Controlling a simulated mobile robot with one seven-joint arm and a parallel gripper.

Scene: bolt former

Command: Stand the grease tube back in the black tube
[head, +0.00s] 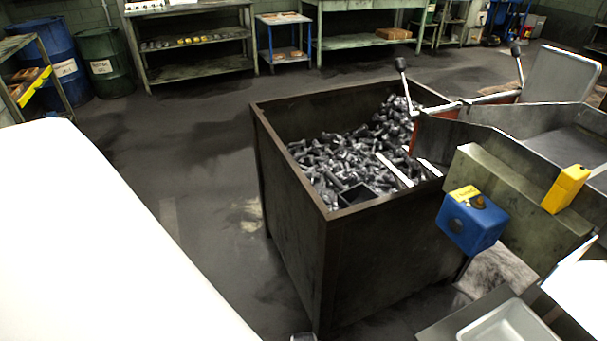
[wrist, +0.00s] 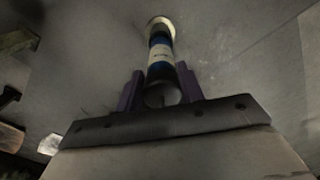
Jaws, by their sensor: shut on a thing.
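The grease tube (wrist: 160,60), pale with blue bands, shows in the wrist view. My gripper (wrist: 160,75), with purple fingers, is shut on it, one finger on each side. The tube's far end is pale and round, and its near end is a dark round shape between the fingers. A dark, square, open-topped holder (head: 356,195) stands in the near corner of the bolt bin in the head view; I cannot tell whether it is the black tube. My gripper and the grease tube do not show clearly in the head view.
A dark steel bin (head: 290,215) full of bolts stands mid-view. A blue box (head: 470,226) and a yellow block (head: 566,189) sit on the machine at right. A grey tray (head: 510,322) is at lower right. Open floor lies left of the bin.

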